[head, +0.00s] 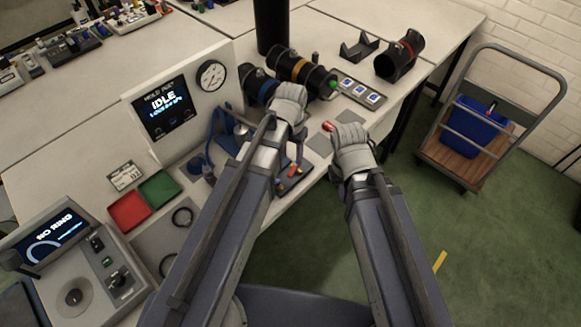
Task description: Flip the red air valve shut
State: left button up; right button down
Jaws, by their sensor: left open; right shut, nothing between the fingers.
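A small red part (328,126) shows at the left edge of my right gripper; it may be the red valve, but its shape is mostly hidden. My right gripper (346,132) is shut and empty, over the bench's front edge beside that part. My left gripper (291,92) is open, in front of the black cylinder with a yellow band (305,75); its fingertips are hard to see and contact cannot be told. A red and yellow handled piece (293,171) lies between my forearms, partly hidden.
A gauge panel reading IDLE (168,106) stands left of my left arm. A blue-banded cylinder (257,85) and a red-banded cylinder (400,56) lie on the bench. Red (129,210) and green (159,187) trays sit left. A cart (480,120) stands right.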

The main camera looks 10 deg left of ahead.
aim_at(291, 172)
pick_arm(q)
notch_tip(291, 172, down, 7)
jog(key=b, duration=0.6)
jog(key=shift+b, duration=0.3)
grip_shut()
